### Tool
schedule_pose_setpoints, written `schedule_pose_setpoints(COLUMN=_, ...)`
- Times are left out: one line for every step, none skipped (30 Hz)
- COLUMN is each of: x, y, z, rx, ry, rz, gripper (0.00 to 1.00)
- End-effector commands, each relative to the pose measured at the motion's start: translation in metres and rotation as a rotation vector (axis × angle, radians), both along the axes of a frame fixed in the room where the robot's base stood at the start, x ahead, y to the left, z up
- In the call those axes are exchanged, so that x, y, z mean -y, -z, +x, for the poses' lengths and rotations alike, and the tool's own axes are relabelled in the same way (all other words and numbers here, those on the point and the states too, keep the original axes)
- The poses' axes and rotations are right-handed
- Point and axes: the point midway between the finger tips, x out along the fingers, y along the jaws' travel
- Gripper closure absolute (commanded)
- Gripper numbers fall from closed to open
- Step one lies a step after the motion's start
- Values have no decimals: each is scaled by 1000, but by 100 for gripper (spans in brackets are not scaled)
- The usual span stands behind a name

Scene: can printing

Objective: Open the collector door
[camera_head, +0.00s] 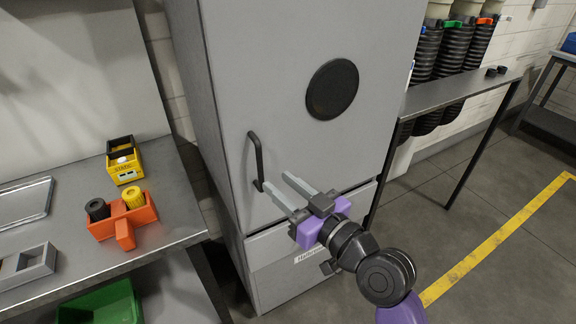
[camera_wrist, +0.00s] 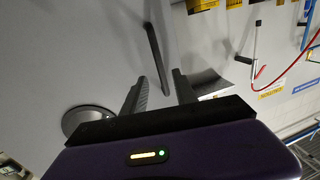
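The collector door (camera_head: 290,110) is a grey cabinet panel with a round black disc (camera_head: 332,89) and a black bar handle (camera_head: 256,160) near its left edge. The door looks closed. My gripper (camera_head: 276,184) is in front of the door, just right of the handle's lower end, with its two fingers apart and nothing between them. In the wrist view, the handle (camera_wrist: 156,58) stands beyond the fingertips of my gripper (camera_wrist: 158,80), roughly in line with the gap. I cannot tell whether a finger touches the handle.
A metal table (camera_head: 72,215) at the left holds an orange holder (camera_head: 124,219), a yellow box (camera_head: 124,163) and trays. A narrow table (camera_head: 455,92) stands right of the cabinet, near stacked black cylinders (camera_head: 462,55). The floor at the right, with a yellow line (camera_head: 500,236), is clear.

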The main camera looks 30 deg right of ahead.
Motion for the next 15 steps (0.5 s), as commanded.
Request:
schedule_pose_setpoints(x=-2, y=1, z=1, rx=-5, ry=-6, rz=-15, gripper=66)
schedule_pose_setpoints(x=-2, y=1, z=2, rx=-5, ry=-6, rz=-20, gripper=66)
schedule_pose_setpoints(x=-2, y=0, z=5, rx=-3, ry=-5, rz=-24, gripper=66)
schedule_pose_setpoints(x=-3, y=0, z=8, rx=-2, ry=-5, rz=-25, gripper=66)
schedule_pose_setpoints(x=-3, y=0, z=12, rx=-2, ry=-4, rz=-25, gripper=66)
schedule_pose_setpoints(x=-4, y=-1, z=17, rx=-2, ry=-3, rz=-25, gripper=66)
schedule_pose_setpoints(x=-5, y=-1, z=21, rx=-2, ry=-4, rz=-25, gripper=66)
schedule_pose_setpoints(x=-6, y=-1, z=26, rx=-3, ry=-4, rz=-25, gripper=66)
schedule_pose_setpoints(x=-8, y=-1, z=33, rx=-2, ry=-4, rz=-25, gripper=66)
schedule_pose_setpoints(x=-8, y=-1, z=37, rx=-1, ry=-4, rz=-24, gripper=66)
schedule_pose_setpoints(x=-9, y=-1, z=42, rx=-1, ry=-3, rz=-25, gripper=66)
schedule_pose_setpoints(x=-10, y=-1, z=48, rx=-2, ry=-3, rz=-25, gripper=66)
schedule_pose_setpoints(x=-11, y=-1, z=52, rx=-2, ry=-3, rz=-25, gripper=66)
schedule_pose_setpoints(x=-12, y=-1, z=56, rx=-3, ry=-3, rz=-24, gripper=66)
schedule_pose_setpoints(x=-13, y=-1, z=61, rx=-1, ry=-2, rz=-24, gripper=66)
